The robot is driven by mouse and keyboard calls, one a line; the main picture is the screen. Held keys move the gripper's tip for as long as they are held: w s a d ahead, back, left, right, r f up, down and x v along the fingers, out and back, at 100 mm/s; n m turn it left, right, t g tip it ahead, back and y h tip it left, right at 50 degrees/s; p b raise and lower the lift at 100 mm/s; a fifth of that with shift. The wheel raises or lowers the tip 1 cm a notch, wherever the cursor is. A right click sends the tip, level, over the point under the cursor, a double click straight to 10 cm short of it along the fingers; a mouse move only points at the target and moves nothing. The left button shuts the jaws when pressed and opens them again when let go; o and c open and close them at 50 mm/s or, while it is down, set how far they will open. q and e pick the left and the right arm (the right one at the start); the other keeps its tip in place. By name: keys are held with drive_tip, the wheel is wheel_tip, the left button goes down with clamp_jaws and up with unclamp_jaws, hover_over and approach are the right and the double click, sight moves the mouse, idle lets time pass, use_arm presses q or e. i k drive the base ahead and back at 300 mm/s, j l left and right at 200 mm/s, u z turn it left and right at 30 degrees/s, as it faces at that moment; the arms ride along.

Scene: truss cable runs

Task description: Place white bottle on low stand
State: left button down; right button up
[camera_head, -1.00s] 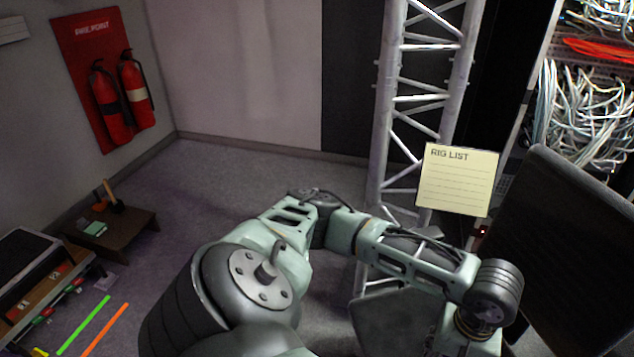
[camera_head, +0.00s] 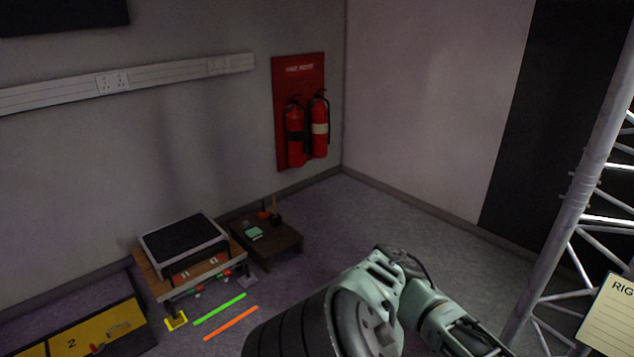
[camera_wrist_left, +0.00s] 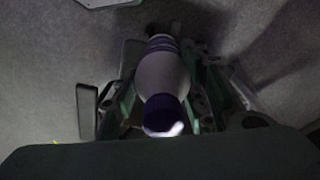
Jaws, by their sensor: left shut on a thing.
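A white bottle (camera_wrist_left: 163,72) with a dark purple cap shows in the left wrist view, its cap end toward the camera. My left gripper (camera_wrist_left: 160,85) is shut on it, with a finger on either side. In the head view the gripper and bottle are out of frame; only links of my arm show at the bottom. A low dark stand (camera_head: 265,238) is on the floor near the wall, left of centre, with a green item (camera_head: 253,234) and a few small things on it. My right gripper is not in view.
A cart with a black-topped case (camera_head: 185,240) stands left of the low stand. Green (camera_head: 219,308) and orange (camera_head: 231,322) strips lie on the floor in front. A yellow box (camera_head: 100,330) is at lower left. A metal truss (camera_head: 585,180) stands at right. Grey floor is clear right of the stand.

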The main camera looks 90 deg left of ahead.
sight(277, 240)
drive_tip(key=u, duration=2.2)
drive_tip(key=i+u, duration=0.15)
drive_tip(key=u, duration=0.25)
drive_tip(key=i+j+u, duration=0.1)
drive_tip(key=u, duration=0.25)
drive_tip(key=i+l, duration=0.1)
drive_tip(key=i, duration=1.05)
drive_tip(key=i+l+u, duration=0.1)
drive_tip(key=i, duration=0.5)
drive_tip(key=i+l, duration=0.15)
drive_tip(key=i, duration=0.4)
drive_tip(key=i+l, duration=0.1)
drive_tip(key=i, duration=0.5)
drive_tip(key=i+l+u, duration=0.1)
drive_tip(key=i, duration=0.5)
